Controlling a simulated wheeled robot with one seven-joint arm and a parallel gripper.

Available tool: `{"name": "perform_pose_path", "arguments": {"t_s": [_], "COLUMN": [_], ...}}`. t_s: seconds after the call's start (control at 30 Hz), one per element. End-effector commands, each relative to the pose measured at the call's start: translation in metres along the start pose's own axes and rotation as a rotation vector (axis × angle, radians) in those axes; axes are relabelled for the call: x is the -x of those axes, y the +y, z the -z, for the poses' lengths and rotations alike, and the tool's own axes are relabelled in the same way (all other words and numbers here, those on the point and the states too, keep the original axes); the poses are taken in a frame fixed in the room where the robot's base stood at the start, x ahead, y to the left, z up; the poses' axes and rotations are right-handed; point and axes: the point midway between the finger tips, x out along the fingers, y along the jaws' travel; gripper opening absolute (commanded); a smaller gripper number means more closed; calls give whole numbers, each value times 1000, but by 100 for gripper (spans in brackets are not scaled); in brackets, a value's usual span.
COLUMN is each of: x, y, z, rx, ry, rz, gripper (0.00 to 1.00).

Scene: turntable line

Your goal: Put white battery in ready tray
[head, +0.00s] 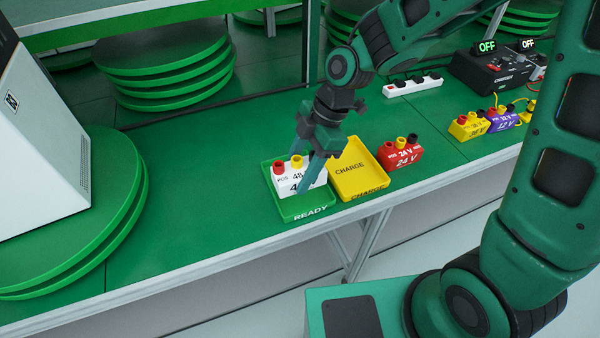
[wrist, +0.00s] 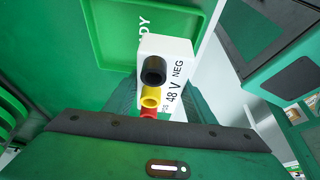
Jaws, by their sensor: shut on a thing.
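The white battery (head: 290,180), marked 48 V with red, yellow and black terminals, is in my gripper (head: 306,172). In the head view it shows over the back part of the green tray marked READY (head: 310,205). In the wrist view the white battery (wrist: 178,52) is between my fingers, with the ready tray (wrist: 196,20) behind it. My gripper is shut on the battery. I cannot tell whether the battery's base touches the tray floor. My fingers hide part of the battery's front.
A yellow tray marked CHARGE (head: 358,168) sits empty just right of the ready tray. A red 24 V battery (head: 400,156) stands beyond it. Yellow (head: 468,127) and purple (head: 503,120) batteries and a charger (head: 490,72) are at the right. The bench left of the trays is clear.

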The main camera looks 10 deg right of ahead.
Motion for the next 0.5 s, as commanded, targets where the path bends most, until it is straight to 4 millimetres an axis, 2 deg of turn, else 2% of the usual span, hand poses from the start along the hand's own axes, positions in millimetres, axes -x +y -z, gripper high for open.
{"name": "perform_pose_path", "arguments": {"t_s": [0.2,0.5], "x": [-15,-24], "y": [32,42], "z": [-14,-20], "rx": [0,1], "ry": [1,1], "rz": [0,0], "gripper": [1,1]}}
